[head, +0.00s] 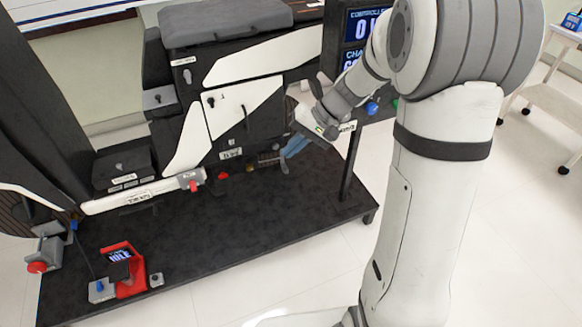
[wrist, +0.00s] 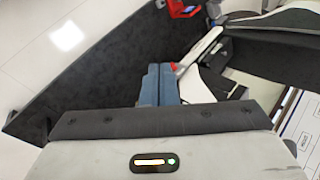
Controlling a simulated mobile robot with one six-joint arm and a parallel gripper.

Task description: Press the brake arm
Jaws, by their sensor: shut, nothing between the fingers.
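My gripper (head: 292,148) has blue fingers, held together with nothing between them, beside the right end of the black and white chassis rig (head: 235,110). The fingers also show in the wrist view (wrist: 158,84), over the dark platform. I cannot tell for sure which part is the brake arm; the labels are too small to read. A dark lever (head: 284,165) hangs just below and left of the fingertips; I cannot tell whether they touch it. A pale bar (head: 140,196) with a grey and red end runs low along the rig, left of my gripper.
The dark platform (head: 220,225) carries a red-framed display (head: 125,270) at front left. A screen (head: 362,25) on a post stands behind my arm. A white cart (head: 555,100) is at the right. The tiled floor in front is clear.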

